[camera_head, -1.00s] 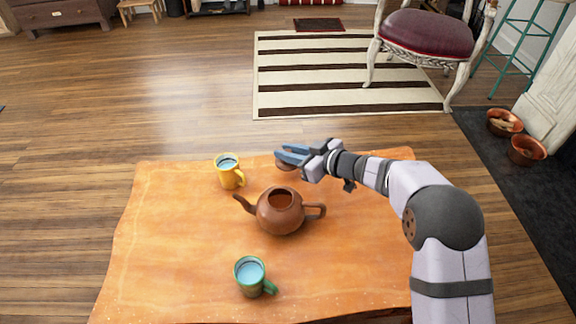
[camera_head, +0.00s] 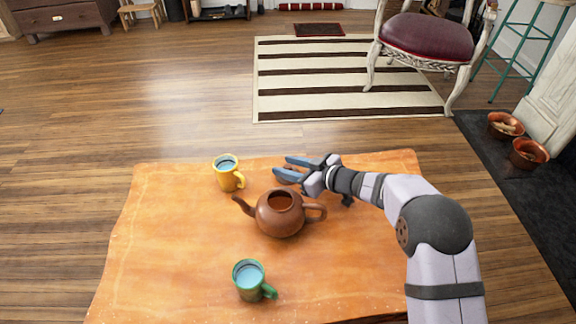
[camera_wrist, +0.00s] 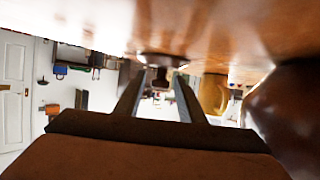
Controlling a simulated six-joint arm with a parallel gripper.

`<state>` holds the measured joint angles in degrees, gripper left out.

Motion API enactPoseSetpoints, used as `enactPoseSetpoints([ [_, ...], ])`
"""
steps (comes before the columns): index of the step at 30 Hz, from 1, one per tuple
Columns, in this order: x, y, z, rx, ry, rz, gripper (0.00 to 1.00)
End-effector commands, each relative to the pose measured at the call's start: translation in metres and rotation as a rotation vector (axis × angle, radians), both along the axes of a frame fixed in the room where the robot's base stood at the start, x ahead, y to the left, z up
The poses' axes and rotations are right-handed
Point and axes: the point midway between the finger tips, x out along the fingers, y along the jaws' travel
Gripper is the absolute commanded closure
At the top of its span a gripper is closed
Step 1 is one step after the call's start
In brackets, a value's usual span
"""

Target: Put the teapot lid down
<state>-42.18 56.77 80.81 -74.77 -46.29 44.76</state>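The brown teapot (camera_head: 281,214) stands upright near the middle of the table (camera_head: 180,260), its top opening uncovered. The brown teapot lid (camera_head: 290,180) is near the table's far edge, behind the teapot, partly hidden by my gripper. In the wrist view, which looks upside down, the lid (camera_wrist: 163,60) lies against the table surface with its knob pointing away from it. My gripper (camera_head: 281,165) is low over the table at the lid. Its two fingers (camera_wrist: 158,78) are spread, with the knob between or just beyond their tips and a gap on each side.
A yellow mug (camera_head: 228,175) with bluish liquid stands left of the lid. A green mug (camera_head: 250,281) stands near the front. The teapot is close to my gripper, in front of it. The table's left side and front right are clear.

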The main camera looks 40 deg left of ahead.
Motion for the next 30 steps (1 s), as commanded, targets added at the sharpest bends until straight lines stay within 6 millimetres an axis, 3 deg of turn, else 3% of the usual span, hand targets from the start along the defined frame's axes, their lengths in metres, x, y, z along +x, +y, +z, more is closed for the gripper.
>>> enactPoseSetpoints([
  [14,0.001,-0.005,0.007,-0.001,0.001,-0.001,0.62],
  [30,0.003,-0.086,0.041,-0.001,0.001,-0.003,0.62],
])
